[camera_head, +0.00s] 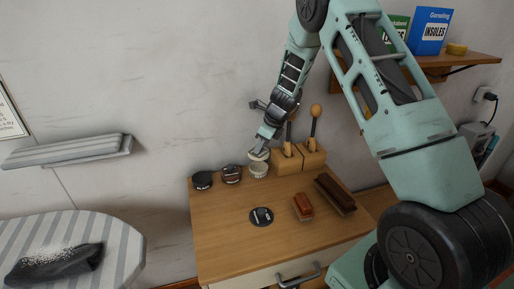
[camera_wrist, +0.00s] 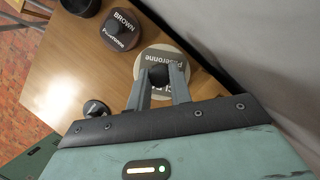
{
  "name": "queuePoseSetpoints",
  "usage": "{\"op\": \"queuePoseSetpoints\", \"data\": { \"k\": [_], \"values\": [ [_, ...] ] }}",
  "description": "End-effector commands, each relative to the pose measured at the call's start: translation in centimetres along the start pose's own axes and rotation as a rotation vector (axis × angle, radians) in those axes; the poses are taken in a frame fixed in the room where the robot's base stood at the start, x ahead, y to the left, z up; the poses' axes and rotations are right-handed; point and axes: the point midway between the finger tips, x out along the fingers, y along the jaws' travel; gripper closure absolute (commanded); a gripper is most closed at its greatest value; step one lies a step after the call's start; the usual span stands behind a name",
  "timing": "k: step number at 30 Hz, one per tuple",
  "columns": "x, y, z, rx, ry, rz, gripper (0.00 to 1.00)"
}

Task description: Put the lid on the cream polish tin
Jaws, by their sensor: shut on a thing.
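My gripper (camera_head: 262,148) is shut on the knob of the cream lid (camera_wrist: 167,60), with a finger on each side of the dark knob. In the head view the cream lid (camera_head: 259,156) is just above the white cream polish tin (camera_head: 258,171), near the back of the wooden top. The lid looks slightly tilted there. I cannot tell whether its edge touches the tin. In the wrist view the lid hides the tin beneath it.
A brown polish tin (camera_head: 232,174) and a black tin (camera_head: 202,180) stand left of the cream tin. Wooden holders (camera_head: 287,160) with upright handles stand close on its right. A black disc (camera_head: 262,216) and two brushes (camera_head: 303,206) lie in front. The wall is close behind.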

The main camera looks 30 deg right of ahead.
Motion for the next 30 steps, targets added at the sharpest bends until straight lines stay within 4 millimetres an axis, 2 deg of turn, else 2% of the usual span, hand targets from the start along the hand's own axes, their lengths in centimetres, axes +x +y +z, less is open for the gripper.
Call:
{"op": "queuePoseSetpoints", "data": {
  "k": [18, 30],
  "values": [
    [5.0, 0.1, -2.1, -0.001, 0.001, 0.001, 1.0],
    [5.4, 0.1, -2.2, -0.003, 0.0, 0.0, 1.0]
  ]
}}
